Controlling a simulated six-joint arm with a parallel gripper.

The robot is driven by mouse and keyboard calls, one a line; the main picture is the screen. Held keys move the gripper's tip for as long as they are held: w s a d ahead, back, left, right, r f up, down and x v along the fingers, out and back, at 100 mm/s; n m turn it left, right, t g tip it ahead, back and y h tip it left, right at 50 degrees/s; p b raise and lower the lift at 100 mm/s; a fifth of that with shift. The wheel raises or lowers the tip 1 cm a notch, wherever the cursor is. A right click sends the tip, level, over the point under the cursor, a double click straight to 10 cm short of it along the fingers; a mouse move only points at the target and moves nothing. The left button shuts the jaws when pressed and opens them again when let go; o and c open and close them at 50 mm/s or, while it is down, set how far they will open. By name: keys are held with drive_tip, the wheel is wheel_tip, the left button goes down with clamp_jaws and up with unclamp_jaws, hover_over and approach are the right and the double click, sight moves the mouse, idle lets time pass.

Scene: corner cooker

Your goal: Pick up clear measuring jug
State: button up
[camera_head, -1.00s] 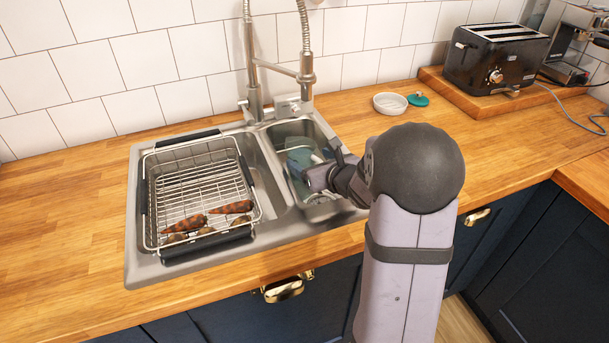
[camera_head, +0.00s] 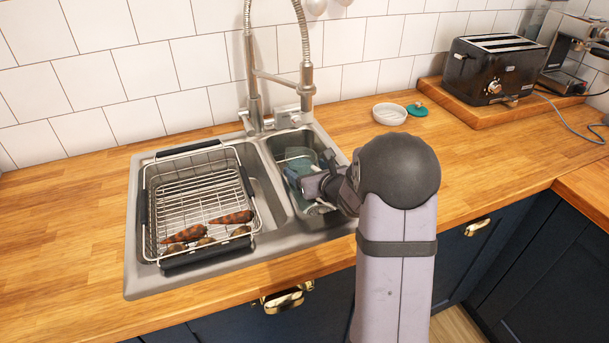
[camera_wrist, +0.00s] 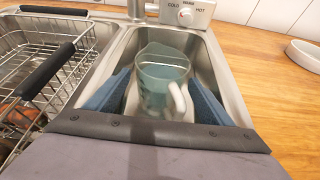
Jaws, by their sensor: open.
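The clear measuring jug (camera_wrist: 157,88) stands in the small right sink basin (camera_wrist: 205,60), its white handle (camera_wrist: 178,101) turned towards the lower right in the wrist view. In the head view only part of the jug (camera_head: 297,168) shows, behind my gripper. My gripper (camera_wrist: 155,92) is open, with one blue finger on each side of the jug. I cannot tell whether either finger touches it. The fingers are largely hidden in the head view by my wrist.
A wire rack (camera_head: 198,195) with carrots (camera_head: 231,217) and several small brown items fills the left basin. The tap (camera_head: 253,75) stands behind the basins. A white bowl (camera_head: 390,113) and a green lid (camera_head: 417,110) sit on the counter at the right.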

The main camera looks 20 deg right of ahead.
drive_tip(key=shift+p+x, duration=0.55)
drive_tip(key=shift+x, duration=1.5)
drive_tip(key=shift+d+f, duration=0.1)
drive_tip(key=shift+f, duration=0.05)
drive_tip(key=c, duration=1.1)
drive_tip(key=shift+r, duration=0.25)
drive_tip(key=shift+r, duration=4.7)
drive_tip(key=shift+r, duration=0.1)
